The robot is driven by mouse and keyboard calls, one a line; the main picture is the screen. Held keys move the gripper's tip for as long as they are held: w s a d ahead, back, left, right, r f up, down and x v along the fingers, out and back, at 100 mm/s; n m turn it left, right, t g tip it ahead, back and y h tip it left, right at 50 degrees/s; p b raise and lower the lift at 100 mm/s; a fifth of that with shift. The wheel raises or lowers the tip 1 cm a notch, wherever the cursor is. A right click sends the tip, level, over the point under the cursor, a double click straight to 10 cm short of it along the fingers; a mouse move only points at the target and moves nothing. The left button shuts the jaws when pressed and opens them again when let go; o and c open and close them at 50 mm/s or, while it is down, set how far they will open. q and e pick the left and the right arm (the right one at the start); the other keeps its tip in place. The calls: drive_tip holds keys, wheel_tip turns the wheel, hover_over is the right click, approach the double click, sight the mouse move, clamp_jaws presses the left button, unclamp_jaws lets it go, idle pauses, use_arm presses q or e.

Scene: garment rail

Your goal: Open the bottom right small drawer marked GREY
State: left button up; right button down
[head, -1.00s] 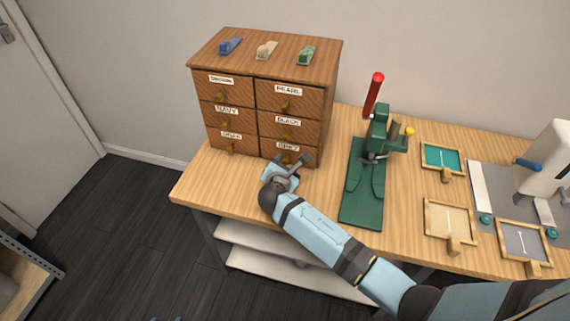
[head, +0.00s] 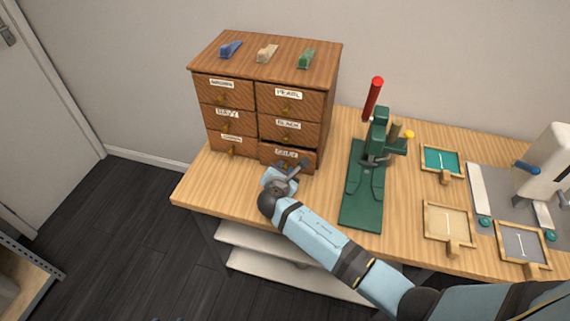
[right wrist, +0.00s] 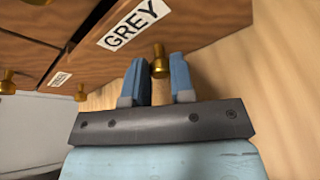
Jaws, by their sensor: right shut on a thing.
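The small GREY drawer (head: 308,161) is at the bottom right of the wooden cabinet (head: 322,82). It stands slightly out from the cabinet front, with a dark gap along its top. In the right wrist view its GREY label (right wrist: 132,24) and brass knob (right wrist: 160,66) show close up. My right gripper (head: 291,168) is at this drawer front. Its two blue fingers (right wrist: 160,80) are on either side of the knob, shut on it. My left gripper is not in view.
A green press (head: 375,165) with a red handle stands right of the cabinet. Small framed trays (head: 447,243) lie further right. Blue, beige and green clips (head: 267,53) sit on the cabinet top. The bench (head: 215,190) is clear in front of the cabinet's left half.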

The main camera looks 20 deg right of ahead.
drive_tip(key=s+a+p, duration=0.1)
drive_tip(key=s, duration=0.1)
drive_tip(key=s+a+p, duration=0.1)
drive_tip(key=s+a, duration=0.1)
drive_tip(key=s, duration=0.1)
drive_tip(key=s+a+p, duration=0.1)
drive_tip(key=s+a, duration=0.1)
drive_tip(key=s, duration=0.1)
drive_tip(key=shift+s+a+r+p, duration=0.1)
drive_tip(key=shift+s+a+p, duration=0.05)
drive_tip(key=shift+a+p, duration=0.15)
drive_tip(key=shift+s, duration=0.15)
drive_tip(key=c, duration=1)
unclamp_jaws()
